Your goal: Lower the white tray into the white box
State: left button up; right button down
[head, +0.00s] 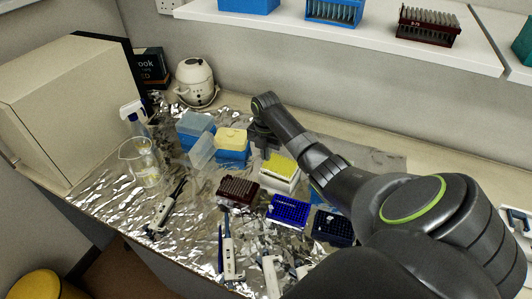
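The white box (286,184) stands on the foil-covered bench near the middle. A white tray filled with yellow tips (281,164) shows at its top. I cannot tell whether the tray sits inside the box or just above it. My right gripper (264,147) points down just behind and left of the tray, close to its far edge. Its fingers are small and dark, so I cannot see whether they are open or shut, or touch the tray. My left gripper is out of view.
A blue box with a yellow rack (231,143) stands left of my gripper. A dark red rack (238,190), a blue rack (288,211) and a dark navy rack (333,228) are in front. Pipettes, a glass beaker (142,168) and a shelf (340,32) surround them.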

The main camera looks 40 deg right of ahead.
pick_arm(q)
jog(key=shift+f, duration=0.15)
pick_arm(e)
jog(key=shift+f, duration=0.4)
jog(key=c, duration=1.6)
grip_release()
